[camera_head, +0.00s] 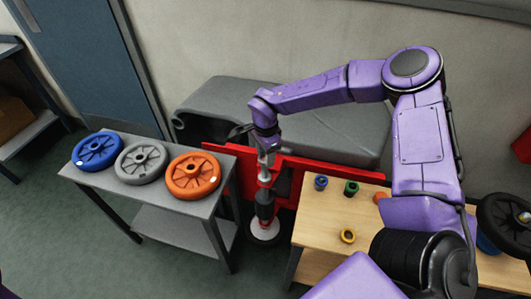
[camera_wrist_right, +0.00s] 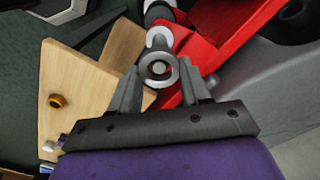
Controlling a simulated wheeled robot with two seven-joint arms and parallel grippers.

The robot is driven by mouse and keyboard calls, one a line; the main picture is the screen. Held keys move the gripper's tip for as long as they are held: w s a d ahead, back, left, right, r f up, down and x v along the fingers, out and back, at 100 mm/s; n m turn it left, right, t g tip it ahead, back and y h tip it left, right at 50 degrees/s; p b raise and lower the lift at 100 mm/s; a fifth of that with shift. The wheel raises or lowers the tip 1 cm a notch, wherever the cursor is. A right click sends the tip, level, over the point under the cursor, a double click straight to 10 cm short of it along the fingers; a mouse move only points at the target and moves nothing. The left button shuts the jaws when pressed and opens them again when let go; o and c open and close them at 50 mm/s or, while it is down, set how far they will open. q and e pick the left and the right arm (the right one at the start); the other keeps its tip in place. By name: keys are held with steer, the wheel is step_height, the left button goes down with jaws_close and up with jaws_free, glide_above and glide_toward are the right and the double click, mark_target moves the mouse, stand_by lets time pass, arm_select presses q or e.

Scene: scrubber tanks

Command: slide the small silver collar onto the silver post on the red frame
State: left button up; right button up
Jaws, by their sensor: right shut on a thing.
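My right gripper (camera_head: 267,148) points down over the red frame (camera_head: 318,172). In the right wrist view its fingers (camera_wrist_right: 159,78) are shut on the small silver collar (camera_wrist_right: 147,70), a ring seen nearly end-on. A round grey end shows inside the ring, in line with the silver post (camera_wrist_right: 160,36). I cannot tell how far the collar is around the post. In the head view the silver post (camera_head: 265,174) stands upright at the frame, just below the gripper, above a dark section and a white disc. My left gripper is not in view.
A grey table (camera_head: 118,185) at left carries blue (camera_head: 97,150), grey (camera_head: 141,161) and orange (camera_head: 193,175) wheels. A wooden table (camera_head: 318,231) at right holds blue (camera_head: 321,183), green (camera_head: 351,188) and yellow (camera_head: 347,236) small rings. A grey tank (camera_head: 330,125) stands behind the frame.

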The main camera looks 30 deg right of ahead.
stand_by(0.3)
steer(key=shift+f+b, duration=0.5)
steer(key=shift+f, duration=0.4)
steer(key=o, duration=1.2)
steer(key=shift+r, duration=0.15)
step_height(320, 180, up, 10)
steer(key=p, duration=0.9)
steer(key=shift+p, duration=0.4)
